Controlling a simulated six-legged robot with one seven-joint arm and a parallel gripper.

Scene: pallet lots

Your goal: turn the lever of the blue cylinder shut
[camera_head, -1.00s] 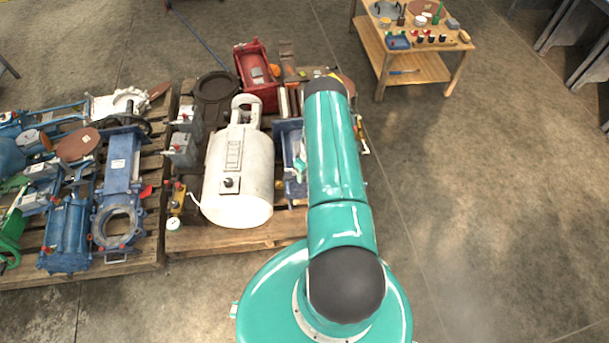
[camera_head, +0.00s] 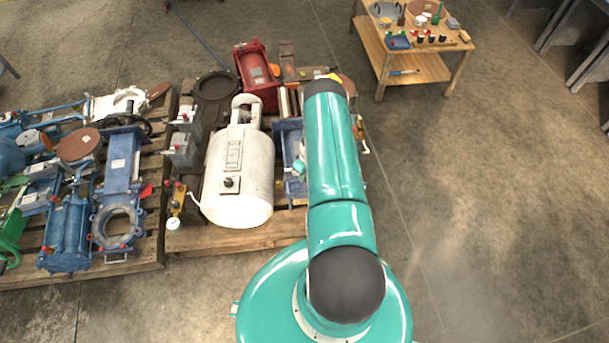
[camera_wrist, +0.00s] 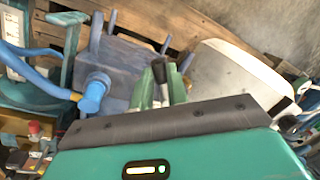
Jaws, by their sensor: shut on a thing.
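The blue cylinder (camera_wrist: 130,62) is a blue body with upright posts, upper middle in the wrist view. In the head view, a blue part (camera_head: 289,150) stands right of the white tank, partly behind my arm; it appears to be the same one. My gripper (camera_wrist: 162,82) shows two green fingers low in the middle of the wrist view. They are shut on a thin, dark-ended lever (camera_wrist: 158,76) that stands up between them in front of the blue body. Where the lever joins the cylinder is hidden. In the head view my arm hides the fingers.
The white tank (camera_head: 240,175) lies close beside the blue part and also shows in the wrist view (camera_wrist: 235,75). A red housing (camera_head: 256,72) is behind. Another loaded pallet stands left. A wooden table (camera_head: 420,65) is at the back right. Floor at the right is clear.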

